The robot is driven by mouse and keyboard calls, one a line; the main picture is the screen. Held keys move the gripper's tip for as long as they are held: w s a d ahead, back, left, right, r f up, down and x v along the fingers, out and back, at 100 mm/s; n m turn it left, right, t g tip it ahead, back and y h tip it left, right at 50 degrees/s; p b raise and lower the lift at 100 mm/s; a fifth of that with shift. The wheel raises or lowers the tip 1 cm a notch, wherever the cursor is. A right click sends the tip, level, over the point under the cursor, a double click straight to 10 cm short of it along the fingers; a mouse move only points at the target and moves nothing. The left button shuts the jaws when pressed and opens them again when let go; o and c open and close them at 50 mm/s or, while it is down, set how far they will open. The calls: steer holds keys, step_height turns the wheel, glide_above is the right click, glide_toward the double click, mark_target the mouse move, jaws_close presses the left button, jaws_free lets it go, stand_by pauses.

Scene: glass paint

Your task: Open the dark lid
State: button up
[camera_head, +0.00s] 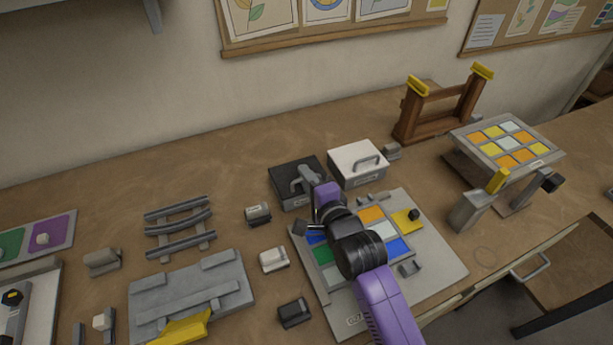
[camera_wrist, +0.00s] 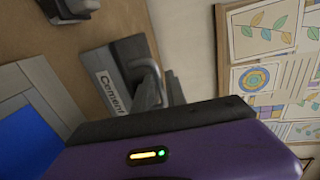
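The dark lid (camera_head: 284,172) lies flat on a small grey box at the back middle of the table, just left of a white-lidded box. In the wrist view the dark lid (camera_wrist: 135,48) shows from close up, with a label reading "Cement" on the box's side (camera_wrist: 110,92). A grey handle (camera_wrist: 146,80) stands on the lid. My gripper (camera_head: 304,180) is over the front right part of the lid, at the handle. Its fingertips are hard to tell from the handle, and my purple gripper body hides the lower wrist view. Whether it grips the handle is unclear.
The white-lidded box (camera_head: 357,164) stands close on the right. Below my arm is a board (camera_head: 440,250) with coloured glass tiles. A small grey block (camera_head: 258,213) and a rack (camera_head: 180,226) are to the left. A wooden stand (camera_head: 440,106) is at the back right.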

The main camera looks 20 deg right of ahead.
jaws_close()
stand_by(1.4)
